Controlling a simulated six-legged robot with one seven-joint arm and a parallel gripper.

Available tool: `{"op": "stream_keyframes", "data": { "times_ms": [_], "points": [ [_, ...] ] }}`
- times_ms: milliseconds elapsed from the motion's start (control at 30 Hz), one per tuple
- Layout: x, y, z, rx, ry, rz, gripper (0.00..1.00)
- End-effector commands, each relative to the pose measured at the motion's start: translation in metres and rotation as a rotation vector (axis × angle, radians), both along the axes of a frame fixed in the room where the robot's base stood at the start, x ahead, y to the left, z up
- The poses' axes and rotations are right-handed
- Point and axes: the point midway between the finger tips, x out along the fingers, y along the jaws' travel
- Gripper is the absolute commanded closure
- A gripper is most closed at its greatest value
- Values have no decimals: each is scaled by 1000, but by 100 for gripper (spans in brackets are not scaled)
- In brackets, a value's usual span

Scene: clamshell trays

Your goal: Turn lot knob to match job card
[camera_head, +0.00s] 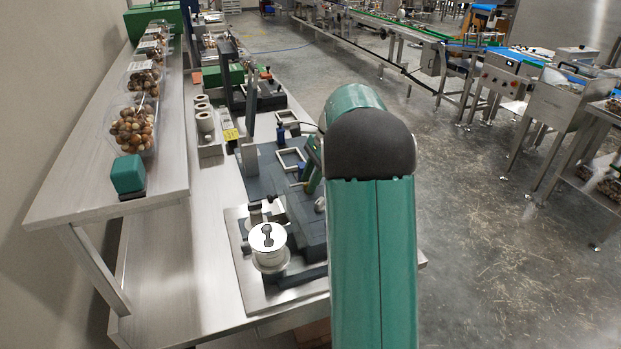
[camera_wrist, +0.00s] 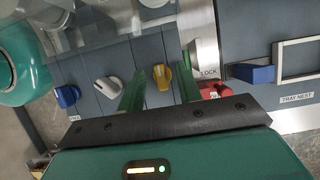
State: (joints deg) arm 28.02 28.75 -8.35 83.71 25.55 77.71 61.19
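In the wrist view a grey panel carries a row of knobs: a blue knob (camera_wrist: 67,96), a pale grey knob (camera_wrist: 108,87), a yellow knob (camera_wrist: 161,77) and a red part (camera_wrist: 212,90) at the right. My gripper (camera_wrist: 161,82) has its two green fingers apart, one on each side of the yellow knob, with visible gaps to it. No label readable here tells which one is the lot knob. A small label by the blue knob is partly hidden by my gripper body. No job card can be made out for certain. In the head view my arm hides part of the bench.
A blue handle (camera_wrist: 252,73) and a metal frame marked TRAY NEST (camera_wrist: 297,98) lie right of the knobs. In the head view a white-topped reel (camera_head: 268,238) stands at the bench front, and a shelf (camera_head: 75,178) with clear trays of brown round items (camera_head: 132,130) runs along the left.

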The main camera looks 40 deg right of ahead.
Motion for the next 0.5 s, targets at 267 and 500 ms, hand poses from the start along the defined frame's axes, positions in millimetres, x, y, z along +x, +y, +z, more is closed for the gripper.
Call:
{"op": "stream_keyframes", "data": {
  "times_ms": [267,500],
  "points": [
    [0,0,0,0,0,0,77],
    [0,0,0,0,0,0,100]
  ]
}}
